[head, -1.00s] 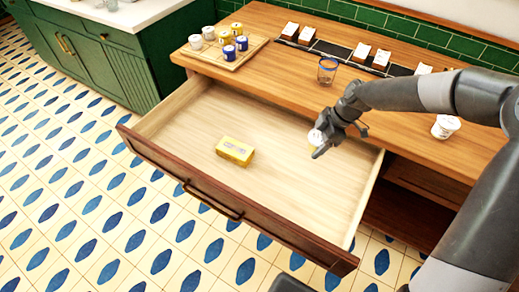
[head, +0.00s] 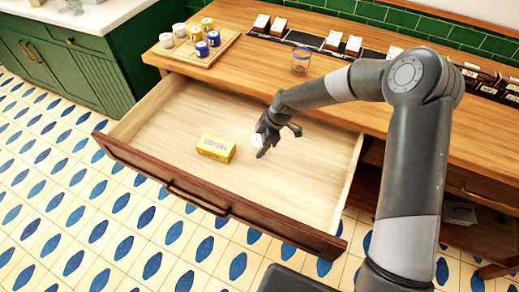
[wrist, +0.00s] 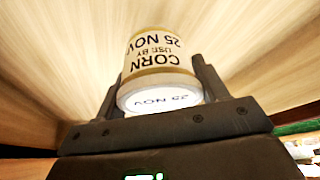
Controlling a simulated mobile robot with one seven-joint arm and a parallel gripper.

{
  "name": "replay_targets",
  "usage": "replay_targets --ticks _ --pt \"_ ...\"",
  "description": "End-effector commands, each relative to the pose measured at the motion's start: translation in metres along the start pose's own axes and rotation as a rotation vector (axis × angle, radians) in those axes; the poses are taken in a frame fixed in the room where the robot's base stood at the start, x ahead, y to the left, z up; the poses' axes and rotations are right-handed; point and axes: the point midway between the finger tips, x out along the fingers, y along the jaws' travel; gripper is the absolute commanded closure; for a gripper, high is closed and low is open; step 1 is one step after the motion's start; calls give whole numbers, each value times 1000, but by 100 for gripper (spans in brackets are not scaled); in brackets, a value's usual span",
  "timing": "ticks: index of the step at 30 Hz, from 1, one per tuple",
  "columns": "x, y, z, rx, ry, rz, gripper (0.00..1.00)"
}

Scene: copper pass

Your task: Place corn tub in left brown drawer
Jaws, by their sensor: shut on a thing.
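The corn tub (wrist: 158,55) shows in the wrist view, with a "CORN USE BY 25 NOV" label and a white lid facing the camera. My gripper (wrist: 155,78) is shut on it, one finger on each side. In the head view my gripper (head: 262,148) is over the inside of the open brown drawer (head: 305,185), just right of a yellow packet. Only a small white part of the tub (head: 256,141) shows there; the fingers hide the rest. I cannot tell how far the tub is above the drawer floor.
The yellow packet (head: 216,148) lies in the middle of the drawer. Drawer floor is bare left and right of it. On the wooden counter (head: 250,60) are a board (head: 187,52) with several small tubs, a glass (head: 301,61) and a row of labelled containers.

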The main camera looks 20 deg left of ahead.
Motion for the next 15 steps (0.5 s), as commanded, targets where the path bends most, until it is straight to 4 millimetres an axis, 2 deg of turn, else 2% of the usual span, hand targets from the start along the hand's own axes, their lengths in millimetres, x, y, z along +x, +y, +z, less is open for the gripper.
replay_targets --ticks 8,15 --pt "33 0 14 1 0 -2 60" --pt "35 0 16 0 0 0 60"
